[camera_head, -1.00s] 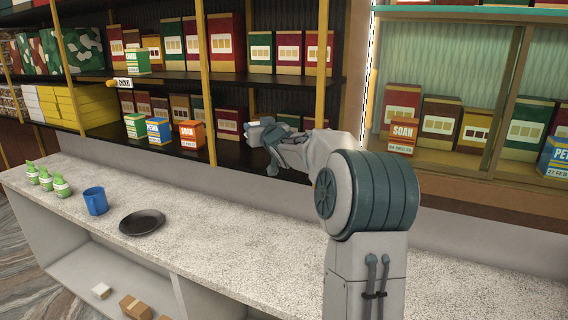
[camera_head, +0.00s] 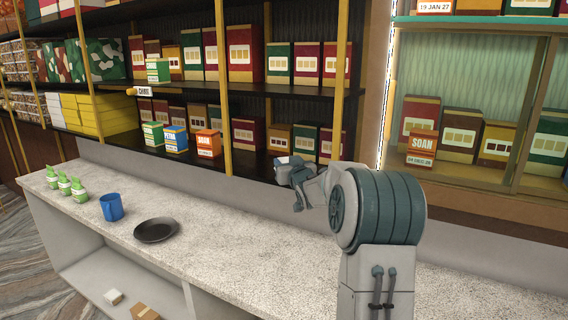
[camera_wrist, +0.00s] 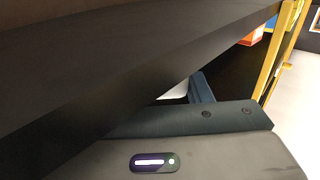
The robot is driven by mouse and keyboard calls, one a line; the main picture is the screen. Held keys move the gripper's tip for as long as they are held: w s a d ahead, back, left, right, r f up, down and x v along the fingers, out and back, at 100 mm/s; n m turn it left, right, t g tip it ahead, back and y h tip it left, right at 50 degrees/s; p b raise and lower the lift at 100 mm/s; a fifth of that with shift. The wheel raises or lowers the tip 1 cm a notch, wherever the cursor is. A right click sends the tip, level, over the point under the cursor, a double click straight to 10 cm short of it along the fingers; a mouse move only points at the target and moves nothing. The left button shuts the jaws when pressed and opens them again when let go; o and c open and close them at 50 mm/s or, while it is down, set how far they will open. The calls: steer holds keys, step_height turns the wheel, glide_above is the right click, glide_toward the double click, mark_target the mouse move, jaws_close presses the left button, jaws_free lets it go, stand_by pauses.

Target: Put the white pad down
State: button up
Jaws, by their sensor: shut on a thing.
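My gripper (camera_head: 284,165) is in front of the lower shelf, above the back of the counter, and looks small and partly turned away. In the wrist view one blue-grey finger (camera_wrist: 201,88) shows, with a small piece of a white thing (camera_wrist: 176,92) beside it, which looks like the white pad. The gripper is shut on it. Most of the pad is hidden behind a dark slab in the wrist view, and I cannot make it out in the head view.
The dark slab (camera_wrist: 110,65), apparently a shelf board, is very close to the wrist camera. The speckled counter (camera_head: 240,245) holds a black plate (camera_head: 156,230), a blue mug (camera_head: 111,207) and green-white bottles (camera_head: 78,190) at left. Its middle is bare. Boxes (camera_head: 208,144) line the shelves.

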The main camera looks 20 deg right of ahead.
steer(key=shift+a, duration=0.1)
steer(key=o, duration=1.1)
steer(key=shift+c, duration=0.2)
steer(key=shift+r, duration=0.1)
steer(key=s+a+b, duration=0.1)
steer(key=s+b, duration=0.2)
steer(key=s, duration=0.9)
steer(key=shift+a, duration=0.2)
